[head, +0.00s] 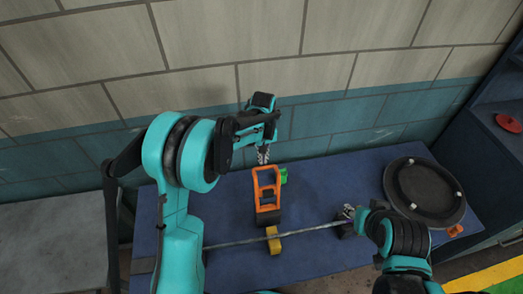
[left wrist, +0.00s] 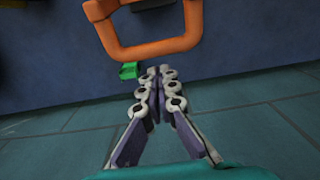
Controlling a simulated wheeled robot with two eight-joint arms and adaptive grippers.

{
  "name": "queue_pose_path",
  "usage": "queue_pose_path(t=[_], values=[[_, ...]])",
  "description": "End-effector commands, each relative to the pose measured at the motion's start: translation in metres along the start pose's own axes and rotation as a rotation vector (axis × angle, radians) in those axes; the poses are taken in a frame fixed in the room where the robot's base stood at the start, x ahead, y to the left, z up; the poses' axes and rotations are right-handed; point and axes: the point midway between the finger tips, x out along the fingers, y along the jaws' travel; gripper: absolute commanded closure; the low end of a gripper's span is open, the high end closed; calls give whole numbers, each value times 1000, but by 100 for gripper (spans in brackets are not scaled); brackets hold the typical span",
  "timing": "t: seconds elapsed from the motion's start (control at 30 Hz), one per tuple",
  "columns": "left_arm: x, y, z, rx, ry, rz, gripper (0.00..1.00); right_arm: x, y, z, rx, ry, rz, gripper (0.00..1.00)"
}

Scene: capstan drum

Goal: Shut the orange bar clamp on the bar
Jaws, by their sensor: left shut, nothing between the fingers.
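The orange bar clamp (head: 277,190) stands at the middle of the blue table, its orange frame rising from a dark base beside the bar (head: 240,242). In the left wrist view its orange loop (left wrist: 155,50) fills the top middle. My left gripper (head: 263,158) is shut and empty, just beyond the loop on the wall side, apart from it. Its fingertips show in the left wrist view (left wrist: 161,72). The thin metal bar runs across the table. My right gripper (head: 348,212) is at the bar's right end; its fingers are too small to read.
A yellow piece (head: 274,241) sits at the bar in front of the clamp. A small green block (head: 284,176) lies behind the clamp, also in the left wrist view (left wrist: 130,70). A dark round drum (head: 425,190) stands at the right. The tiled wall (head: 330,120) rises close behind the table.

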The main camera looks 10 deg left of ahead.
Motion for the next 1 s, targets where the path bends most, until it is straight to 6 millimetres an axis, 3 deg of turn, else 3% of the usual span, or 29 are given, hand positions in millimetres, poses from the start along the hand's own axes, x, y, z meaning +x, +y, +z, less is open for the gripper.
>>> queue_pose_path(t=[0.2,0.67,1.0], values=[[-5,0,12,0,0,0,100,-1,0,0,0,0,0,60],[-6,0,15,1,13,0,100,0,0,0,0,0,0,60],[-17,-1,43,4,144,2,100,0,0,1,0,0,0,60]])
